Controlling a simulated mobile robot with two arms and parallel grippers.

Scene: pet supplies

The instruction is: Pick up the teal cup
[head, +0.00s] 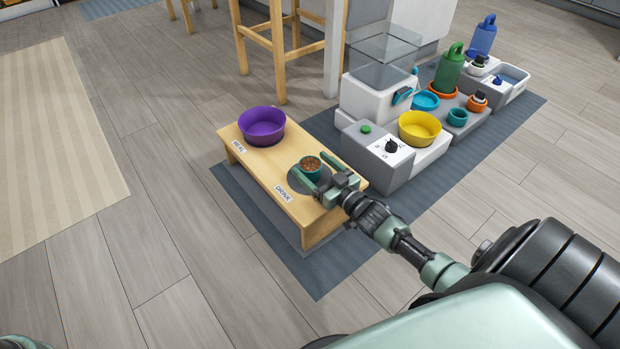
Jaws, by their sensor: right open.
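A small teal cup (312,175) full of brown kibble stands upright over the round grey spot on the wooden stand, on the side labelled DRINK. My right gripper (309,164) is open, with one finger on each side of this cup. I cannot tell whether the fingers touch it. My left gripper is not in view.
A purple bowl (261,126) sits on the MEAL side of the wooden stand (254,164). A grey dispenser with a yellow bowl (420,128) stands to the right. Green and blue bottles stand behind. A stool (277,50) is behind the stand. Floor at left is clear.

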